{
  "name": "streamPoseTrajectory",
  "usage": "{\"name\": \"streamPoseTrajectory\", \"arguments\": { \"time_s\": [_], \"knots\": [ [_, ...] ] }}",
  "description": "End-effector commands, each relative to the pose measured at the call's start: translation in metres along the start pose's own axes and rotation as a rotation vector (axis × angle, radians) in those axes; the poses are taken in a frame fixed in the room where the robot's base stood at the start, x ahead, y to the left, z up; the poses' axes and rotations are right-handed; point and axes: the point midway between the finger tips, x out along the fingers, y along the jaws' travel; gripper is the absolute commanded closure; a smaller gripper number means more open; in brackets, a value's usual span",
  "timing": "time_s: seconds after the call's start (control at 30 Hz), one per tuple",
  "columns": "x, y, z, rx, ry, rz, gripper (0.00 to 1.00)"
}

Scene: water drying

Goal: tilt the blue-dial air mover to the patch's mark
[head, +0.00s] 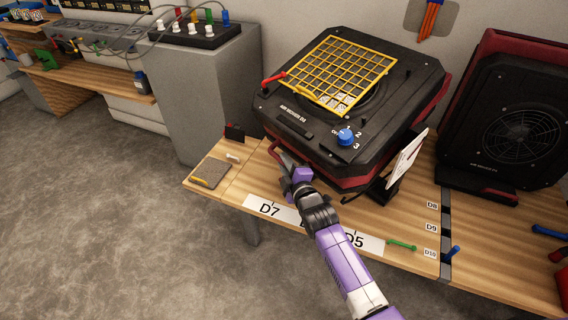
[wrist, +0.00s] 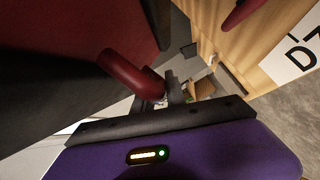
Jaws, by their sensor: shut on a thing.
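The blue-dial air mover (head: 300,122) is a black box with dark red sides and a yellow grille on top. It sits on the wooden bench, its grille facing up. Its blue dial (head: 346,136) is at the front right of the top, beside printed numbers. My gripper (head: 284,160) is at its front left lower edge. In the wrist view my gripper (wrist: 176,90) is shut on a dark red bar (wrist: 130,72), which appears to be part of the air mover. The exact contact is partly hidden. I cannot make out the patch's mark.
A white label strip (head: 268,208) with D7 and D5 runs along the bench front, partly behind my arm. A white card (head: 408,158) leans right of the air mover. A second black fan (head: 510,125) stands at the right. A grey pad (head: 211,172) lies at the left end.

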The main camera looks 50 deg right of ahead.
Motion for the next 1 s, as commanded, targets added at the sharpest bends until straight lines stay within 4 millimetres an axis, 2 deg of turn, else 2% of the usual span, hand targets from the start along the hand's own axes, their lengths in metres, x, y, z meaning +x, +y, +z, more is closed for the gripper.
{"name": "streamPoseTrajectory", "arguments": {
  "time_s": [0.13,0.17,0.27,0.67,1.0],
  "knots": [
    [0.000,0.000,-0.001,-0.001,0.002,-0.001,1.00],
    [0.000,0.000,-0.001,-0.001,0.002,-0.001,0.80],
    [0.000,0.000,-0.001,-0.001,0.002,0.000,0.62],
    [-0.006,0.000,-0.001,0.000,0.001,-0.002,0.62],
    [-0.057,0.000,-0.001,-0.001,0.001,-0.002,0.62]
  ]
}}
